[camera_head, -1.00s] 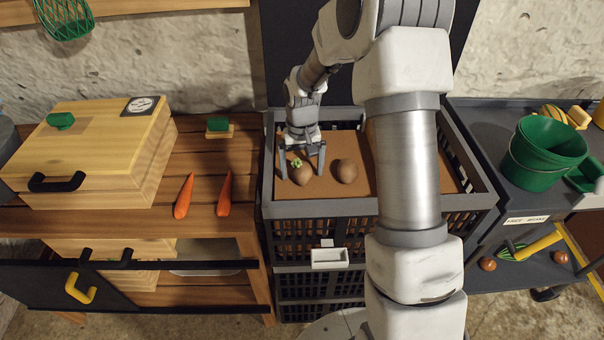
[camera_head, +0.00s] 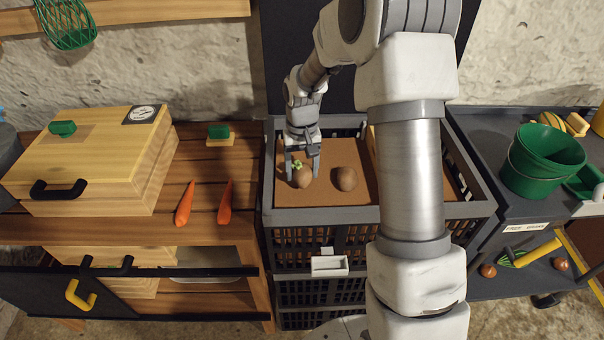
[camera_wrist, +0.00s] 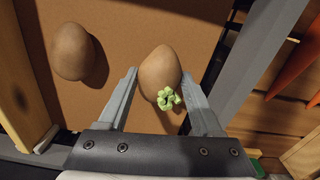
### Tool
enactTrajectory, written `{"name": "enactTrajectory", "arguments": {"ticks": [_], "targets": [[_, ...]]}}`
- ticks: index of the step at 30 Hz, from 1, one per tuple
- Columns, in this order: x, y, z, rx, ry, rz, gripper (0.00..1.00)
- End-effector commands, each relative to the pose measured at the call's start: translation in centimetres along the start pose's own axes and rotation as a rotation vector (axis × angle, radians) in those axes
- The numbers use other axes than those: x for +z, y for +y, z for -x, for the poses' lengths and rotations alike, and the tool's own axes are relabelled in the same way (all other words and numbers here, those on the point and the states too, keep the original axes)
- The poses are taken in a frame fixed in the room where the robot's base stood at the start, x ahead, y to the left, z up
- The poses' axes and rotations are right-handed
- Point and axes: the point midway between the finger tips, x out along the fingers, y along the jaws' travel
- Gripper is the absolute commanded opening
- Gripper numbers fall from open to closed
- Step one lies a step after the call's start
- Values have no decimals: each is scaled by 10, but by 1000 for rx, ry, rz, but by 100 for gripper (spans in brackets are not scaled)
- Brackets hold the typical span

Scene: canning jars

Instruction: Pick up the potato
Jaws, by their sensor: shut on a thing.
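A brown potato with a green sprout (camera_head: 302,179) sits on the brown floor of the dark crate. My gripper (camera_head: 302,174) points down over it and is shut on it, one finger on each side. In the wrist view this potato (camera_wrist: 158,72) lies between the two fingers, its light green sprout towards the palm. A second, plain brown potato (camera_head: 346,179) lies just to its right in the head view; in the wrist view it (camera_wrist: 72,52) is at the left, clear of the fingers.
The dark crate (camera_head: 320,216) has raised slatted walls around the potatoes. Two carrots (camera_head: 185,203) and a wooden box (camera_head: 85,170) are on the wooden bench at left. A green bucket (camera_head: 541,160) stands on the dark cart at right. My arm hides part of the crate.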

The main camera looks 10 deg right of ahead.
Motion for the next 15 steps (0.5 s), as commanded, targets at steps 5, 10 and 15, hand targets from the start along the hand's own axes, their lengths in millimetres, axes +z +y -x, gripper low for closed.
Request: {"name": "enactTrajectory", "arguments": {"ticks": [5, 10, 15], "targets": [[6, 15, 31, 1, 2, -6, 44], [20, 48, 53, 1, 3, -6, 44], [33, 77, 71, 0, 3, -5, 44]]}}
